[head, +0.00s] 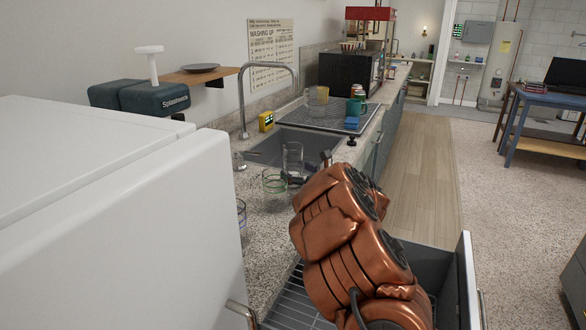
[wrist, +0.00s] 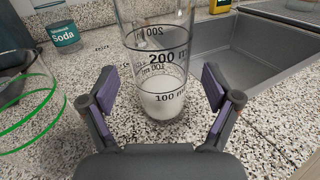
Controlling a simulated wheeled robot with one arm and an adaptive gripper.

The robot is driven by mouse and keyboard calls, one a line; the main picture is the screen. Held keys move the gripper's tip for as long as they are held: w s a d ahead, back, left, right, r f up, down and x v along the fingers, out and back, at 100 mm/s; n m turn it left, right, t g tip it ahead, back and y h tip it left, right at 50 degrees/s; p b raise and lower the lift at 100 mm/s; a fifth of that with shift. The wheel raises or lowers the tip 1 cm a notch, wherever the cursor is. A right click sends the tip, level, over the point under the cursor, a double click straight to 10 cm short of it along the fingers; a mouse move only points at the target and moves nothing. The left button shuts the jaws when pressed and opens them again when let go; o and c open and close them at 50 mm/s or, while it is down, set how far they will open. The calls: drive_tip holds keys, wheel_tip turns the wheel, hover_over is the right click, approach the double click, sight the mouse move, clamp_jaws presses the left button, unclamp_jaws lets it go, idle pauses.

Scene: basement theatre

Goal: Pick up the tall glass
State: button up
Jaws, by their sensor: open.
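The tall glass (wrist: 155,65) is a clear cylinder with black measuring marks and a white substance in its bottom. It stands upright on the speckled counter, straight ahead of my gripper (wrist: 161,98) in the wrist view. My gripper is open, with its two purple-padded fingers spread to the left and right of the lower part of the glass. I cannot tell whether the glass is fully between the pads. In the head view the tall glass (head: 292,158) stands beside the sink, and my gripper (head: 312,170) is mostly hidden behind my copper arm.
A green-banded glass (head: 274,184) stands close by, at the left in the wrist view (wrist: 28,105). A soda container (wrist: 62,30) stands behind it. The sink (head: 285,146) lies behind to the right. An open drawer (head: 465,280) is below my arm.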

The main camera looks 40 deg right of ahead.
sight(292, 158)
drive_tip(key=shift+w+a+f, duration=0.1)
drive_tip(key=shift+w+a, duration=0.05)
drive_tip(key=shift+w, duration=1.15)
drive_tip(key=shift+c, duration=0.2)
drive_tip(key=c, duration=1.5)
drive_tip(key=shift+o, duration=0.2)
drive_tip(key=shift+r, duration=1.75)
drive_tip(key=s+a+r+b, duration=0.1)
drive_tip(key=s+a+b, duration=0.1)
drive_tip(key=s, duration=1.3)
drive_tip(key=shift+s+a+r+b, duration=0.3)
drive_tip(key=shift+s+a+b, duration=0.05)
drive_tip(key=shift+b, duration=0.15)
